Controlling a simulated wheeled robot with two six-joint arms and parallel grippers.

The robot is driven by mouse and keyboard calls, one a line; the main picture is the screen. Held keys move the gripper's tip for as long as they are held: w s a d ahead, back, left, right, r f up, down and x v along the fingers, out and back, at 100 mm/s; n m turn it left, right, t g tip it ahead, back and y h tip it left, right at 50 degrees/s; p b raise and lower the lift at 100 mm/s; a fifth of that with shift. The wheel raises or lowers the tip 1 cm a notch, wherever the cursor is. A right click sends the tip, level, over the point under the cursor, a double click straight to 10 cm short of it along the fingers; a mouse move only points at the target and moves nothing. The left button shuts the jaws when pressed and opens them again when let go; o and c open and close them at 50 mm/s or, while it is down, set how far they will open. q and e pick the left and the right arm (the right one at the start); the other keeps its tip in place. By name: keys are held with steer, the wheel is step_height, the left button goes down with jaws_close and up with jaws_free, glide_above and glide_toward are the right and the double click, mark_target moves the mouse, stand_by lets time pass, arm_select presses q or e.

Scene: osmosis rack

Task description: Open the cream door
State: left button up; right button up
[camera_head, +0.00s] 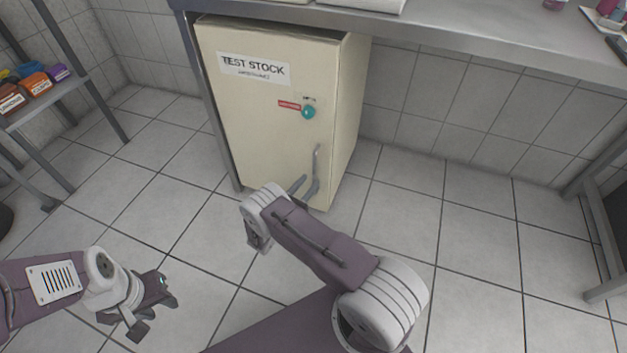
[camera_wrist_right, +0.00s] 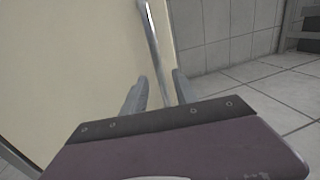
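The cream door (camera_head: 245,120) is the front of a cream cabinet under a bench and bears a "TEST STOCK" label. It looks shut. A grey upright bar handle (camera_head: 317,158) is at its lower right, and a teal round knob (camera_head: 308,112) with a small red label sits above. My right gripper (camera_head: 305,187) is at the handle's lower end. In the right wrist view the handle (camera_wrist_right: 154,45) runs down between the two spread fingers (camera_wrist_right: 158,92), with gaps seeming to show beside it. My left gripper (camera_head: 155,312) is open and empty above the floor, lower left.
A metal bench (camera_head: 460,30) runs above the cabinet. A shelf rack (camera_head: 50,105) with small coloured boxes stands at the left, and a metal frame (camera_head: 600,190) at the right edge. The tiled floor (camera_head: 480,240) in front of the cabinet and to its right is clear.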

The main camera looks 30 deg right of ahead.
mark_target(314, 176)
steer(key=b+x, duration=0.1)
steer(key=x, duration=0.3)
steer(key=shift+w+d, duration=0.15)
steer(key=shift+d, duration=0.05)
jaws_close()
stand_by(1.2)
